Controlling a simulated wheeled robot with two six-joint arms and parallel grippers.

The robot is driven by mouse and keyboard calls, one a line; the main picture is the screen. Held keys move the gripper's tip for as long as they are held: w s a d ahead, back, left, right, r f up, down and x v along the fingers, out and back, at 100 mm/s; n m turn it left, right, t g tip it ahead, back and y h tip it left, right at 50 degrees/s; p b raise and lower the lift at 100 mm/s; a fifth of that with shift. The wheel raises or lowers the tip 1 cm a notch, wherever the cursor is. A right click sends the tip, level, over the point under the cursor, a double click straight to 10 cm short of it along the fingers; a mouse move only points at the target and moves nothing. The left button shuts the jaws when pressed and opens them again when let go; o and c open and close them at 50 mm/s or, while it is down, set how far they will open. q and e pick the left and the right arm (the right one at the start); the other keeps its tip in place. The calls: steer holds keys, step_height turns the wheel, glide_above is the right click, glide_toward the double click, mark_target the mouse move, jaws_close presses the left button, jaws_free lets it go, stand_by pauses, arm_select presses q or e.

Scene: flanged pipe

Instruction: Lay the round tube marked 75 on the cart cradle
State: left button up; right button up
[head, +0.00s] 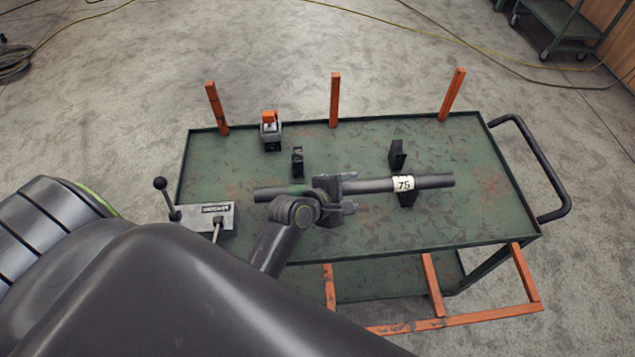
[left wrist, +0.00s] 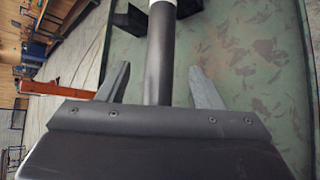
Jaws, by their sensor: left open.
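The round dark tube (head: 432,181) with a white label reading 75 lies lengthwise over the green cart top. Black cradle blocks stand at its far side, one on the left (head: 297,161) and one on the right (head: 397,155). Another black block (head: 407,199) shows at the near side, below the label. I cannot tell whether the tube rests fully on the blocks. My left gripper (head: 338,190) is at the tube's middle, left of the label. In the left wrist view its open fingers stand either side of the tube (left wrist: 159,60), with gaps showing. My right gripper is not in view.
The green cart (head: 480,225) has a raised rim, orange posts (head: 335,100) at its far edge and a black handle (head: 548,165) on the right. A grey box with a lever (head: 207,215) is at the left, and an orange-topped device (head: 270,130) stands behind.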

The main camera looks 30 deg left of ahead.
arm_select(q)
steer(key=v, duration=1.3)
steer(key=shift+s, duration=0.15)
steer(key=shift+r, duration=0.1)
